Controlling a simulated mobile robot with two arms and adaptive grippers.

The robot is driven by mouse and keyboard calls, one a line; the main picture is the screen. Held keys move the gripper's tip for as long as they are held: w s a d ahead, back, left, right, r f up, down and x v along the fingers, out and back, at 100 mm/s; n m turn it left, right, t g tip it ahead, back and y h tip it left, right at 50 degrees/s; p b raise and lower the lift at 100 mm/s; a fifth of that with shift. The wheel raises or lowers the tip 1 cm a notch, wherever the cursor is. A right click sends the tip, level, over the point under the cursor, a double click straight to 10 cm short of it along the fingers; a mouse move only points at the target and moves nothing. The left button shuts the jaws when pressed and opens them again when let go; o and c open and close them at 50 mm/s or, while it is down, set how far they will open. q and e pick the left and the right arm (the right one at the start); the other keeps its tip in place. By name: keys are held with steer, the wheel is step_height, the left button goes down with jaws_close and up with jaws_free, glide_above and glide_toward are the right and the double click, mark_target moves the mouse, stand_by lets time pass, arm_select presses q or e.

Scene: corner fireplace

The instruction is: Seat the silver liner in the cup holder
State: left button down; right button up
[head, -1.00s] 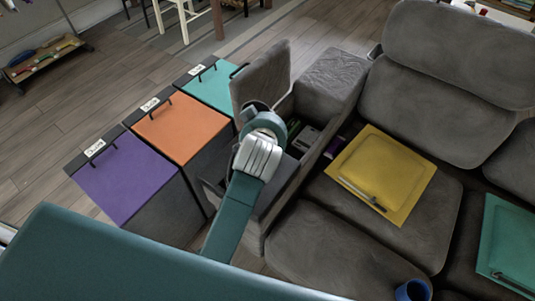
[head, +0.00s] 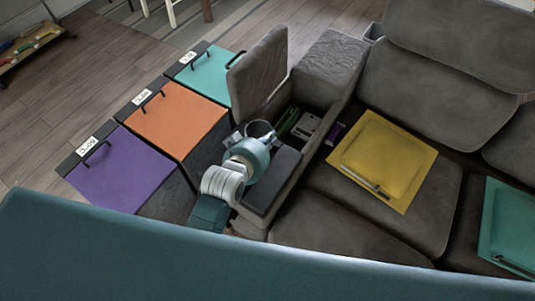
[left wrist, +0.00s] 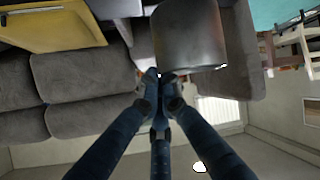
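My left gripper (head: 246,137) is over the open sofa console (head: 325,75). It is shut on the rim of the silver liner (head: 262,123), whose round open top shows as a ring beside the fingers. In the left wrist view the liner (left wrist: 187,36) is a large dark metallic cylinder, and the fingers of the gripper (left wrist: 160,77) meet at its edge. I cannot make out the cup holder; my gripper and wrist cover part of the console. I cannot tell whether the liner touches anything below. My right gripper is not in view.
The console's raised lid (head: 258,70) stands just behind the gripper. Green and grey items (head: 305,126) lie in the console. Purple (head: 130,175), orange (head: 177,120) and teal (head: 207,80) lidded bins stand left.

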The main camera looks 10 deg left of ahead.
arm_select(q)
step_height(320, 180, down, 9)
steer(key=shift+b, duration=0.5)
steer(key=shift+f, duration=0.15)
steer(key=c, duration=2)
jaws_free()
steer(key=shift+r, duration=0.2)
steer(key=p+v, duration=0.1)
steer(key=v, duration=1.1)
